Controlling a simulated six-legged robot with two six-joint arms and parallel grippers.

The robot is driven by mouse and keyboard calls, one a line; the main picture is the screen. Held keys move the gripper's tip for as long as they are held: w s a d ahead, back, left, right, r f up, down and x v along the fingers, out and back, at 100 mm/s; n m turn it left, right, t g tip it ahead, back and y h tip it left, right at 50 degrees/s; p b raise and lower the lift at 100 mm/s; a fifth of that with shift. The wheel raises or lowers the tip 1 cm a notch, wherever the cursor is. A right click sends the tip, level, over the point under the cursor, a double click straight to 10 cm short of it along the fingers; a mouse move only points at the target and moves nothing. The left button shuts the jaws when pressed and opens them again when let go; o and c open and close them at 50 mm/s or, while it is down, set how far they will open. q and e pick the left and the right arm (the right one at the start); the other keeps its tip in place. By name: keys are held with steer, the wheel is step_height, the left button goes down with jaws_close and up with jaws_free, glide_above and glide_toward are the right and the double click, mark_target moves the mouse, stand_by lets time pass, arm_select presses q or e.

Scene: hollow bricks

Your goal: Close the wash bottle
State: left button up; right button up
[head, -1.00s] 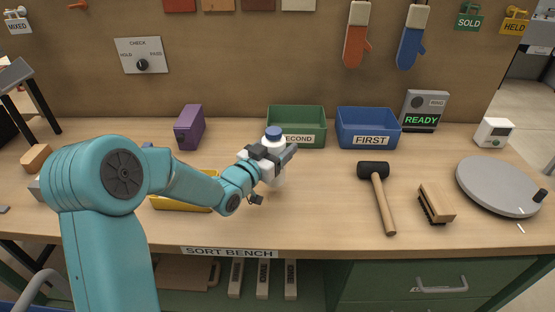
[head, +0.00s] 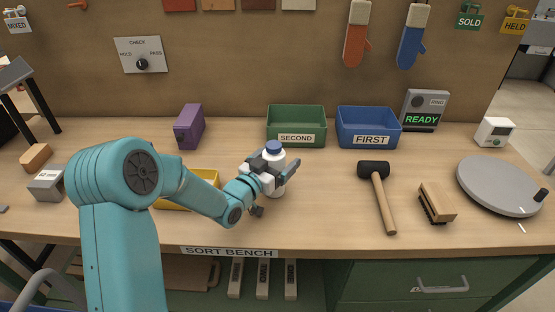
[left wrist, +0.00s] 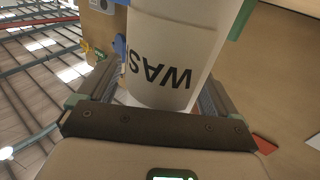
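The wash bottle (head: 275,160) is white with a blue cap (head: 273,147) on top, and it stands upright in front of the green bin. My left gripper (head: 274,170) has one finger on each side of its body, below the cap, and is shut on it. In the left wrist view the bottle (left wrist: 165,55) fills the gap between the fingers, with the letters "WAS" upside down. I cannot tell whether its base touches the bench or how tightly the cap sits. My right gripper is in no view.
Behind the bottle stand a green SECOND bin (head: 297,118) and a blue FIRST bin (head: 368,125). A mallet (head: 379,190), a brush (head: 437,202) and a grey turntable (head: 498,186) lie to the right. A yellow tray (head: 207,176) is partly behind my arm. Bench front centre is clear.

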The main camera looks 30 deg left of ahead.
arm_select(q)
steer(key=shift+r, duration=0.15)
steer(key=s+b, duration=0.1)
steer(key=s, duration=1.1)
steer(key=shift+a+b, duration=0.2)
steer(key=shift+b, duration=0.2)
steer(key=shift+s, duration=0.1)
